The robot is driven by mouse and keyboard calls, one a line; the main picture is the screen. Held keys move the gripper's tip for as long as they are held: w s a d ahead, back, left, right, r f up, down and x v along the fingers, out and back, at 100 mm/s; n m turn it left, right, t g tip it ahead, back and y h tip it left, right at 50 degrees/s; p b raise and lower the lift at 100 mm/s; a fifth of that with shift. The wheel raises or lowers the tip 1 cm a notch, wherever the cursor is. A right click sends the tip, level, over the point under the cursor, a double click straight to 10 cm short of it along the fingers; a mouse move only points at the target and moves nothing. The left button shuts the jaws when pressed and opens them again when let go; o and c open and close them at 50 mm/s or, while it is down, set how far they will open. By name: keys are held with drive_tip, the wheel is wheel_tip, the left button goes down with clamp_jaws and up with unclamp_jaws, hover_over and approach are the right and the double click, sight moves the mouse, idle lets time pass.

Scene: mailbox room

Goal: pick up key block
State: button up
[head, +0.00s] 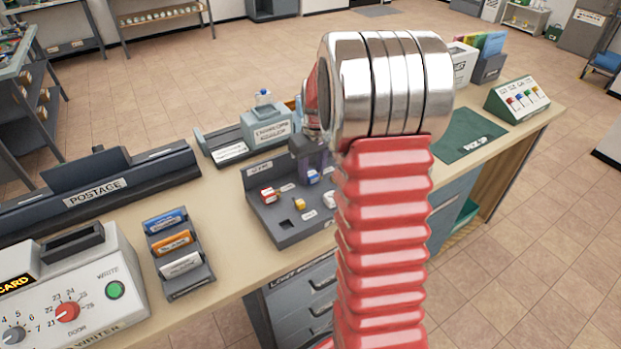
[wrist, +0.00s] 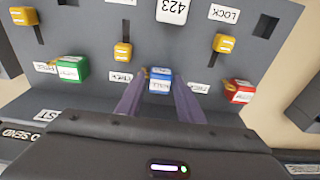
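My gripper (wrist: 160,88) is over a grey sorting panel, which has a sloped face. Its two purple-grey fingers are apart, on either side of a small blue block (wrist: 159,82) with a white label. I cannot tell whether they touch it. The blue block also shows in the head view (head: 313,177), below my gripper. A green block (wrist: 70,69) and a red block (wrist: 239,92) stand to either side in the wrist view. A white block marked 423 (wrist: 173,11) is farther up. The small labels on the coloured blocks are too blurred to identify the key block.
The grey panel (head: 284,240) carries several yellow sliders, one of them (wrist: 123,52) above the blue block. My red arm hides part of the counter. A card rack (head: 180,265) stands left of the panel, and a green pick-up mat (head: 462,128) lies to the right.

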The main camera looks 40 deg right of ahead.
sight(311, 174)
drive_tip(key=c, duration=0.7)
wheel_tip(311, 174, up, 10)
idle(0.5)
drive_tip(key=shift+a, duration=0.1)
idle(0.4)
